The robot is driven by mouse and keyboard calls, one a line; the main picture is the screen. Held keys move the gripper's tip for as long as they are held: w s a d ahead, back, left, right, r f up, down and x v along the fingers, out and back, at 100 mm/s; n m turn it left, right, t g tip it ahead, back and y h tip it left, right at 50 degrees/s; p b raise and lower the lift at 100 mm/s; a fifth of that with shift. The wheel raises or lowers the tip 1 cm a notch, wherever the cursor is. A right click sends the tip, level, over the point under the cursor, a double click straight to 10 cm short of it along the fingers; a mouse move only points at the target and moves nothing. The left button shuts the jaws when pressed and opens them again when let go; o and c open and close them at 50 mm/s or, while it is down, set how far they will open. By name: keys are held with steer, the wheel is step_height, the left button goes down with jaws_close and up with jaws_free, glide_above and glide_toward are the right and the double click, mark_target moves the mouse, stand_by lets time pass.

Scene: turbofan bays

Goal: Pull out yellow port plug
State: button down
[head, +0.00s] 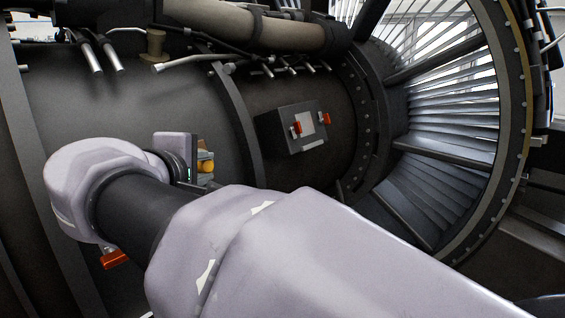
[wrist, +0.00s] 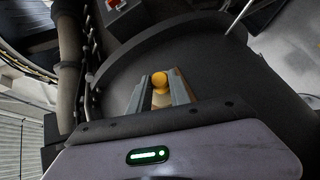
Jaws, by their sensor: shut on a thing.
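The yellow port plug (wrist: 160,79) shows as a round yellow knob between the two fingers of my gripper (wrist: 164,84) in the wrist view. The fingers are shut on it. In the head view the plug (head: 206,166) is a small yellow patch at the tip of my gripper (head: 205,168), beside the dark engine casing. My arm's pale links cover much of the lower picture and part of the gripper. I cannot tell whether the plug is seated in its port or out of it.
A dark box (head: 292,128) with red-orange latches sits on the casing to the right. Pipes (head: 250,25) run along the top. A red-orange part (head: 114,259) shows below my arm. The finned fan duct (head: 450,130) is at the right.

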steer(key=s+d, duration=0.1)
steer(key=d, duration=0.1)
steer(key=s+d+r+b, duration=0.1)
steer(key=s, duration=0.1)
steer(key=shift+s+d, duration=0.1)
steer(key=shift+d, duration=0.25)
steer(key=shift+r, duration=0.1)
steer(key=shift+s+d+r, duration=0.5)
steer(key=shift+s+d, duration=0.15)
steer(key=shift+d, duration=0.1)
steer(key=shift+s+d+r, duration=0.45)
steer(key=shift+s+d, duration=0.15)
steer(key=shift+d, duration=0.15)
